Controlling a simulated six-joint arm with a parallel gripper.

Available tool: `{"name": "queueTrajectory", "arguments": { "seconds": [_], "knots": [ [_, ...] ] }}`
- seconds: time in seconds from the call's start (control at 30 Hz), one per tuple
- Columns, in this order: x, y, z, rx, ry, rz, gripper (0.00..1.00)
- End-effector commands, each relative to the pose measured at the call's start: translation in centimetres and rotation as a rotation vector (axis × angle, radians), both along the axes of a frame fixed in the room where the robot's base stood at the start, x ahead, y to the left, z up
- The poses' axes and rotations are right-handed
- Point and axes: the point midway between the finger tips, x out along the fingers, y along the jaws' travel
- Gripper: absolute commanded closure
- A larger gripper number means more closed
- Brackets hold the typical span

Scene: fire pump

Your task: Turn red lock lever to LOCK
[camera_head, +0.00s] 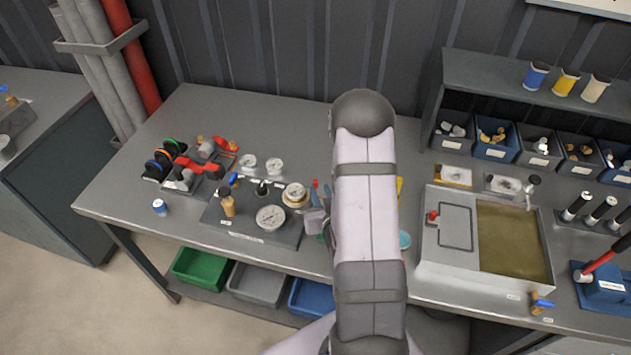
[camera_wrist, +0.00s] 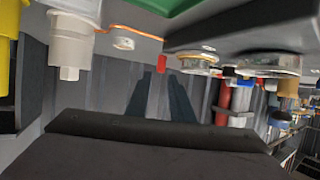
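Red lever-like parts (camera_head: 194,165) sit on grey pipe fittings at the back left of the bench. Another red handle (camera_head: 224,144) is just behind them. I cannot read which of these, if any, is marked LOCK. My arm stands upright in the middle of the head view and hides the bench behind it.
A dark plate (camera_head: 251,236) with gauges and a brass-coloured nozzle lies left of my arm. A grey basin (camera_head: 460,255) with a red knob (camera_head: 433,216) is to the right. Bins (camera_head: 450,140) line the back right.

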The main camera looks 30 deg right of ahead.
Motion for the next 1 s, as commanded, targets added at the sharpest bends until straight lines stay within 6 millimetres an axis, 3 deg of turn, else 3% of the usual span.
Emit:
{"name": "queueTrajectory", "arguments": {
  "seconds": [1.0],
  "knots": [
    [2.9,-0.8,-1.2,0.002,0.002,0.003,0.79]
  ]
}}
